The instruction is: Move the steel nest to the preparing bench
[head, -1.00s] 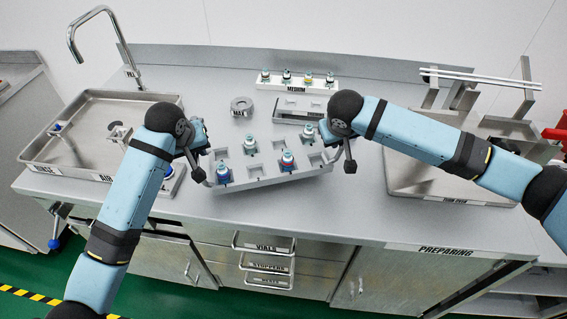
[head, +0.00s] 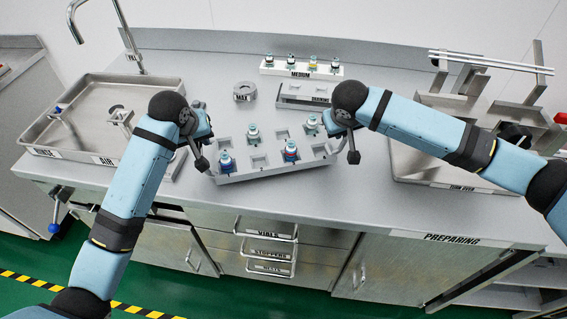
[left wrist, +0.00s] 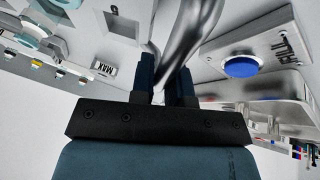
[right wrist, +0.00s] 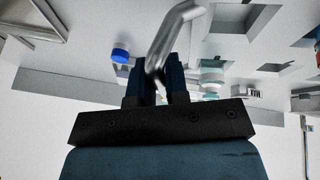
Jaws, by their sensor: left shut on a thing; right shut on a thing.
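The steel nest (head: 262,171) is a grey tray with square pockets, several holding capped vials (head: 291,149). It is at the middle of the bench, near the front edge; I cannot tell whether it touches the top. My left gripper (head: 199,138) is at its left end, shut on a bent metal handle (left wrist: 187,40). My right gripper (head: 345,132) is at its right end, shut on the other handle (right wrist: 172,38). The PREPARING label (head: 452,238) is on the bench's front edge, right of the nest.
A sink basin (head: 45,128) with a tap is at left. A tray with upright stands and rods (head: 490,62) is at right. The bench top (head: 335,205) in front is clear.

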